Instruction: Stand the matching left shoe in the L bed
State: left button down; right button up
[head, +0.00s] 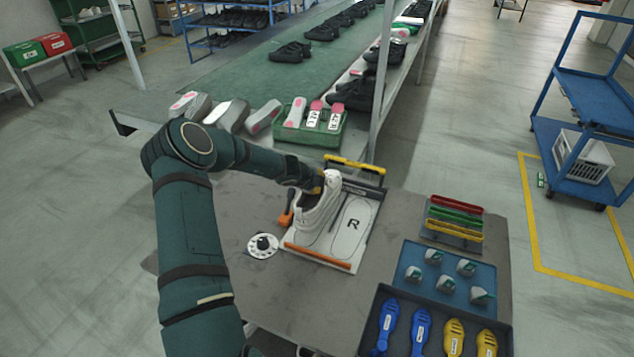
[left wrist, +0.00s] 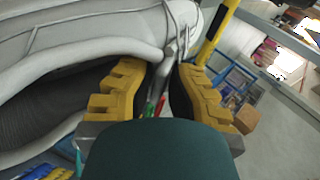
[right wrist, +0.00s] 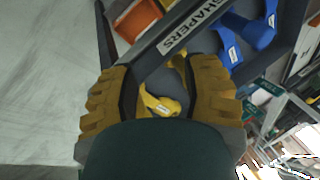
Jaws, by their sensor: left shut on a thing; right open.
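A white shoe (head: 318,207) is over the left half of the white bed board (head: 352,232), beside the outlined bed marked R. The L mark is hidden under it. My left gripper (head: 322,184) is shut on the shoe's upper edge at its far end; in the left wrist view the yellow fingers (left wrist: 160,90) are at the rim of the grey-white shoe (left wrist: 90,35). I cannot tell whether the sole touches the board. My right gripper (right wrist: 160,95) is open, with a yellow shaper (right wrist: 160,103) showing beyond its fingers; it is outside the head view.
A dark tray (head: 370,335) of blue and yellow shapers and a blue tray (head: 405,262) of small grey-green pieces are at the right of the table. A white dial (head: 262,246) is left of the board.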

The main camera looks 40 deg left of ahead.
pick_arm(q)
jog(key=shift+f+b, duration=0.55)
jog(key=shift+f, duration=0.2)
jog(key=shift+f+b, duration=1.6)
jog(key=shift+b, duration=0.15)
jog(key=c, duration=1.1)
grip_release()
jog(key=shift+o, duration=0.2)
